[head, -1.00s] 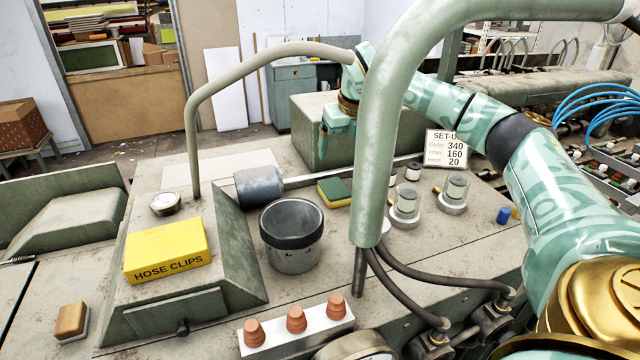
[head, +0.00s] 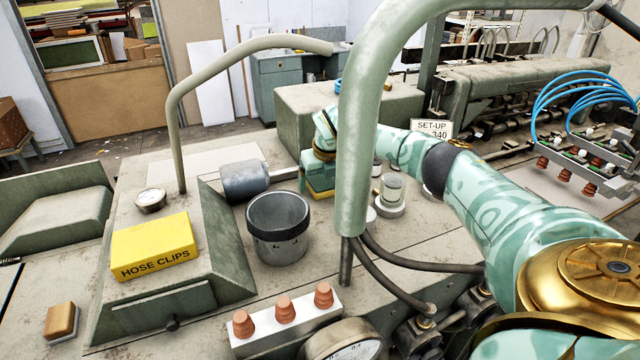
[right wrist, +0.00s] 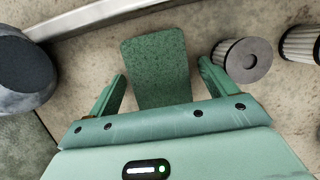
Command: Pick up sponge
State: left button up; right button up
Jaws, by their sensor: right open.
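The sponge (right wrist: 154,60), with a dark green rough top, lies on the grey machine top in the right wrist view. In the head view its yellow lower part (head: 318,196) shows just under my right gripper (head: 319,180), which hides most of it. My right gripper (right wrist: 162,74) is open, with one finger to each side of the sponge's near part. Gaps show between the fingers and the sponge in the wrist view. My left gripper is not in view.
A thick green pipe (head: 356,130) rises in front. A yellow hose clips box (head: 152,246) lies further left.

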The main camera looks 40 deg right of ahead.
jog(key=c, duration=1.1)
jog(key=shift+o, duration=0.2)
jog(key=shift+r, duration=0.1)
jog(key=shift+r, duration=0.55)
jog(key=s+a+r+b, duration=0.1)
jog(key=s+a+r, duration=0.1)
jog(key=s+r, duration=0.4)
jog(key=s+a+r+b, duration=0.1)
jog(key=s+a+r, duration=0.1)
jog(key=s+r, duration=0.4)
jog(key=shift+s+a, duration=0.35)
jog(key=shift+s, duration=0.3)
jog(key=shift+f, duration=0.1)
